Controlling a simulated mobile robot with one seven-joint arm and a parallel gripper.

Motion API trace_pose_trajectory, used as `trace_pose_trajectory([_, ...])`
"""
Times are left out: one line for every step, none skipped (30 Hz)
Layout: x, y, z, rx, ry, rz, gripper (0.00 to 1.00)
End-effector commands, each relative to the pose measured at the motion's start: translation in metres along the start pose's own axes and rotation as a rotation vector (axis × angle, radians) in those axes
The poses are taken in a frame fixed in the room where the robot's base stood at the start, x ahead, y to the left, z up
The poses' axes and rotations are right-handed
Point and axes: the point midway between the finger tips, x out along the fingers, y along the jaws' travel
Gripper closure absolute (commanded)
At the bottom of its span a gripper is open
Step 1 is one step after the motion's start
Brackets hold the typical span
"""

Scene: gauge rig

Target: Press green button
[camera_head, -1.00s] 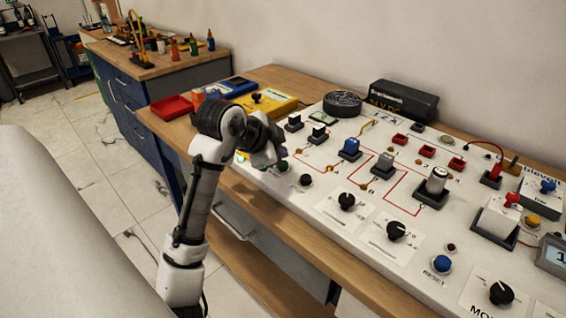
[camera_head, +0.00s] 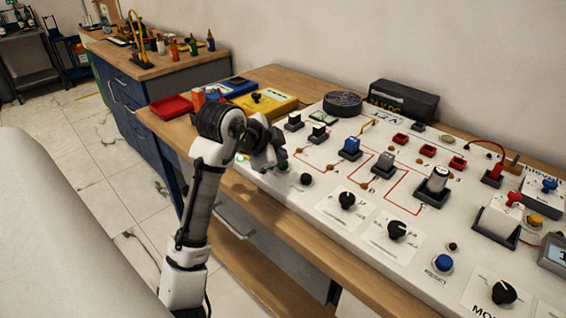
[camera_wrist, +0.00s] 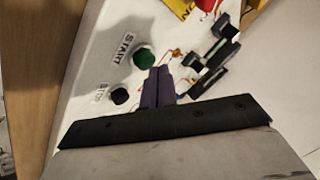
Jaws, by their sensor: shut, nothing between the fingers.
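The green button (camera_wrist: 144,58) is round and sits on the white panel beside the label START in the wrist view. In the head view it is mostly hidden by my gripper (camera_head: 281,158), at the panel's front left. In the wrist view the dark purple fingers of my gripper (camera_wrist: 160,72) are shut together with nothing between them. Their tips are just right of and slightly below the green button. I cannot tell whether they touch the button or the panel.
A black button (camera_wrist: 119,96) beside a STOP label is close to the green one. Dark switches (camera_wrist: 208,65) stand right of the fingers. The white panel (camera_head: 330,178) also bears black knobs (camera_head: 347,200) and a blue reset button (camera_head: 442,263).

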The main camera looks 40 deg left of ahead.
Motion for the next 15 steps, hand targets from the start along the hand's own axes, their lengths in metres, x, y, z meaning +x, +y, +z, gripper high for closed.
trace_pose_trajectory([-0.0001, 0.0, -0.0001, 0.0, 0.0, 0.0, 1.0])
trace_pose_trajectory([0.0, 0.0, -0.0001, 0.0, 0.0, 0.0, 1.0])
trace_pose_trajectory([0.0001, 0.0001, 0.0, 0.0, 0.0, 0.0, 1.0])
trace_pose_trajectory([0.0002, 0.0002, 0.0001, 0.0, 0.0, 0.0, 1.0])
trace_pose_trajectory([0.0003, 0.0003, 0.0002, 0.0, 0.0, 0.0, 1.0])
trace_pose_trajectory([0.0006, 0.0005, 0.0003, 0.0, 0.0, 0.001, 1.0])
trace_pose_trajectory([0.0009, 0.0007, 0.0005, 0.0, 0.0, 0.001, 1.0])
trace_pose_trajectory([0.0011, 0.0009, 0.0007, 0.0, 0.0, 0.001, 1.0])
trace_pose_trajectory([0.0015, 0.0012, 0.0009, 0.0, 0.0, 0.001, 1.0])
trace_pose_trajectory([0.0018, 0.0014, 0.0011, 0.0, 0.0, 0.001, 1.0])
trace_pose_trajectory([0.0021, 0.0016, 0.0013, 0.0, 0.0, 0.001, 1.0])
trace_pose_trajectory([0.0025, 0.0019, 0.0015, 0.0, 0.0, 0.001, 1.0])
trace_pose_trajectory([0.0027, 0.0021, 0.0017, 0.0, 0.0, 0.001, 1.0])
trace_pose_trajectory([0.003, 0.0023, 0.0019, 0.0, 0.0, 0.001, 1.0])
trace_pose_trajectory([0.0033, 0.0026, 0.0021, 0.0, 0.0, 0.001, 1.0])
